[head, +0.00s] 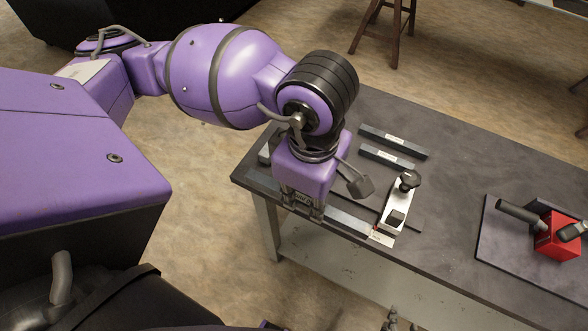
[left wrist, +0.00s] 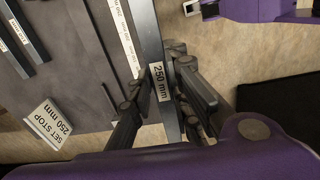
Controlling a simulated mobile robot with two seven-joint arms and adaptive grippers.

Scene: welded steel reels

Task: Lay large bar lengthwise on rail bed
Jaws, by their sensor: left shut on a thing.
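My left gripper (head: 303,212) is over the near left edge of the workbench, pointing down. In the left wrist view, its fingers (left wrist: 170,95) are shut on a dark steel bar (left wrist: 150,42) labelled "250 mm". The bar runs lengthwise away from the fingers. A narrow strip with a white label (left wrist: 122,35) lies beside it, apparently part of the rail bed; I cannot tell whether the bar touches it. In the head view, a long grey strip (head: 348,222) runs along the near edge, partly hidden by my gripper. My right gripper (head: 398,322) shows at the bottom edge, its opening unclear.
Two shorter dark bars (head: 395,139) (head: 387,157) lie farther back on the workbench (head: 455,165). A light block with a black knob (head: 397,205) stands right of my gripper. A red block (head: 558,236) sits at right. A "SET STOP 250 mm" card (left wrist: 50,124) shows in the wrist view.

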